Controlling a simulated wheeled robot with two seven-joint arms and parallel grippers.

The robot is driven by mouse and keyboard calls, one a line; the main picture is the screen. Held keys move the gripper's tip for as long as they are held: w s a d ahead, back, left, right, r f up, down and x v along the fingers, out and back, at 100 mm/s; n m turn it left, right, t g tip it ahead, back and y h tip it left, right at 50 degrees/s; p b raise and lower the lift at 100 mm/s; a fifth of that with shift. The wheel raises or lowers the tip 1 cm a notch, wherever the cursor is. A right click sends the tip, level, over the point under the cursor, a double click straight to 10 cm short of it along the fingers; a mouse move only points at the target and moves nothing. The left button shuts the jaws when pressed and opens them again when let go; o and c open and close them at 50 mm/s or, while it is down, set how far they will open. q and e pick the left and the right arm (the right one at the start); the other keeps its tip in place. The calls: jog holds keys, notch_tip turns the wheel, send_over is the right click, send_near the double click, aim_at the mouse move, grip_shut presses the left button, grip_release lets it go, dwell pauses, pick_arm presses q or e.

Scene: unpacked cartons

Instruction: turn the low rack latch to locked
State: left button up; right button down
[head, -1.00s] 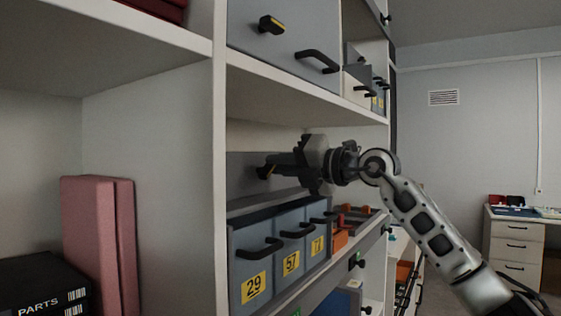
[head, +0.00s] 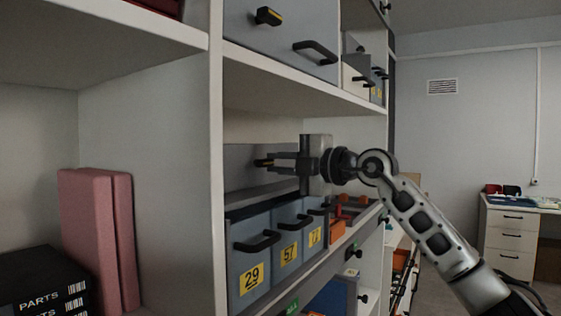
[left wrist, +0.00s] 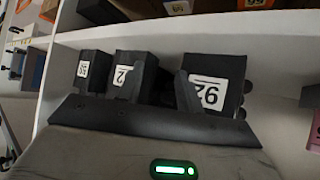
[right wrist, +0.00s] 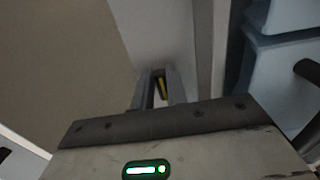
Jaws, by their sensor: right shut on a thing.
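The low rack latch (head: 262,162) is a small black handle with a yellow stripe, on a grey panel above the numbered bins. It lies about level in the head view. My right gripper (head: 276,161) reaches it from the right, with its fingers shut on it. In the right wrist view the latch's yellow stripe (right wrist: 162,88) shows between the two fingertips; the fingers hide most of the rest. My left gripper (left wrist: 158,92) shows only in the left wrist view, with its fingers apart and empty before dark numbered bins.
Grey-blue bins (head: 250,262) with black handles stand right below my right gripper. A shelf board (head: 300,88) runs above it. Pink binders (head: 92,240) stand at left. The room at right is open.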

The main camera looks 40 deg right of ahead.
pick_arm(q)
jog(key=shift+w, duration=0.1)
dwell(0.4)
pick_arm(e)
jog(key=c, duration=1.4)
grip_release()
jog(key=shift+a, duration=0.1)
